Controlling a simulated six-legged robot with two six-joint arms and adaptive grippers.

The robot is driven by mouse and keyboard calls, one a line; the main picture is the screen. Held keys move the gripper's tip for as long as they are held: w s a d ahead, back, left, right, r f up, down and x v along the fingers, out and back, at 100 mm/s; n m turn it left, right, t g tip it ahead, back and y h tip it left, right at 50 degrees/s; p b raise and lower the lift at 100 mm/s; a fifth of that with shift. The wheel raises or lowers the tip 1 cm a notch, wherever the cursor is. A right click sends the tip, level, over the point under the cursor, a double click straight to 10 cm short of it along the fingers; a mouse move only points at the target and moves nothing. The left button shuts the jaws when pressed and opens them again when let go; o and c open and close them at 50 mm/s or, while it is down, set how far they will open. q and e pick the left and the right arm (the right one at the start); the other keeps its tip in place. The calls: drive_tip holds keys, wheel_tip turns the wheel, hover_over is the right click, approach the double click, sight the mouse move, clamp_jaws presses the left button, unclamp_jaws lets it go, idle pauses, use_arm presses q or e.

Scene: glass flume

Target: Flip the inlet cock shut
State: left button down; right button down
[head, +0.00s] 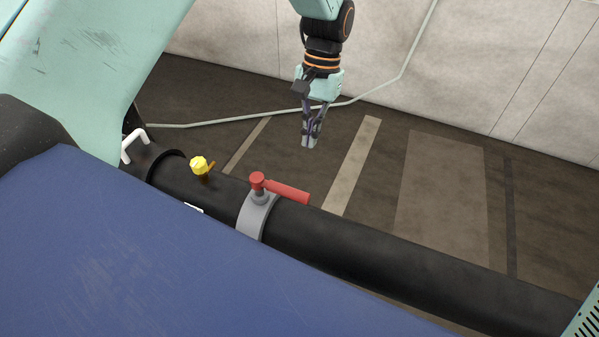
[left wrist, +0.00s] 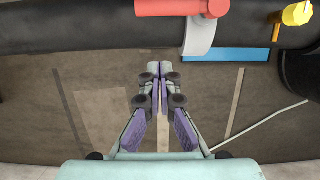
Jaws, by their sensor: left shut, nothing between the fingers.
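The inlet cock has a red lever handle (head: 287,191) with a round red hub (head: 257,181), on a grey collar (head: 257,215) around a black pipe (head: 360,253). The lever points to the right, lying roughly along the pipe. It also shows at the top of the left wrist view (left wrist: 178,8). My left gripper (head: 309,143) is shut and empty, beyond the pipe and apart from the lever. In the left wrist view its fingertips (left wrist: 160,66) are together, pointing toward the pipe below the lever. My right gripper is not in view.
A yellow knob (head: 200,166) stands on the pipe left of the cock, near a white handle (head: 134,146). A blue surface (head: 150,250) fills the near left. A pale hose (head: 240,118) runs along the floor to the wall. The floor beyond the pipe is mostly clear.

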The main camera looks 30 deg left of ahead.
sight(279, 189)
use_arm(q)
drive_tip(key=s+f, duration=0.5)
drive_tip(key=f, duration=0.2)
drive_tip(key=shift+s, duration=0.15)
drive_tip(key=shift+s+d, duration=0.1)
